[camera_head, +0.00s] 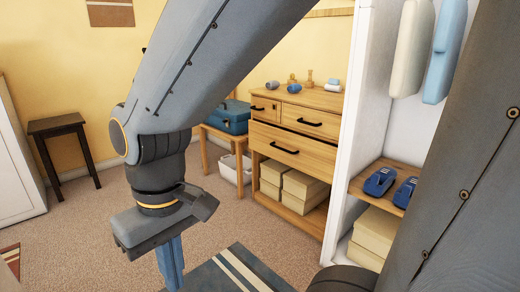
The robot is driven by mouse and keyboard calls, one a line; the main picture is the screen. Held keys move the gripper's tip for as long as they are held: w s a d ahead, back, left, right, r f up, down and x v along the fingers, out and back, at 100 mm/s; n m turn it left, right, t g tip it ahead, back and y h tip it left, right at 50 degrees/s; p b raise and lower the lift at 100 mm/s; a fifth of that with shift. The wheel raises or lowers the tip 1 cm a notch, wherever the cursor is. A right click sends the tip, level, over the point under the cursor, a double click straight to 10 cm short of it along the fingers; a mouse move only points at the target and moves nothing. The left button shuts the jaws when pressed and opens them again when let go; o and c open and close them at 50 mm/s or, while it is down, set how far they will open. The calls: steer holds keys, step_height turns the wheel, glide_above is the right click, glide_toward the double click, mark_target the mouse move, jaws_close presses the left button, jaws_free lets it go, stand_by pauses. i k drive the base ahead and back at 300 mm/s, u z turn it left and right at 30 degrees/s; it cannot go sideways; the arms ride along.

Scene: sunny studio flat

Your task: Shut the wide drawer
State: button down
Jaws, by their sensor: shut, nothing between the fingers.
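The wide drawer (290,155) is the broad light-wood front with a long dark handle, below the small drawers of the wooden dresser (330,104). Its front seems to stand a little proud of the dresser, with a dark line along its top edge. How far out it is, I cannot tell exactly. My gripper (171,268) hangs in the left foreground, fingers pointing down. It is shut and empty, nearer to me than the dresser and well apart from the drawer.
Several cream boxes (300,186) sit on the dresser's open shelf. A blue case (230,116) rests on a wooden stand to its left, above a white bin (228,168). A white wardrobe with blue shoes (380,181) stands right. A dark stool (57,124) is left. Carpet between is clear.

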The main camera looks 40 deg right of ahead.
mark_target(312, 156)
steer(key=k, duration=0.95)
steer(key=z, duration=1.3)
steer(key=i, duration=1.65)
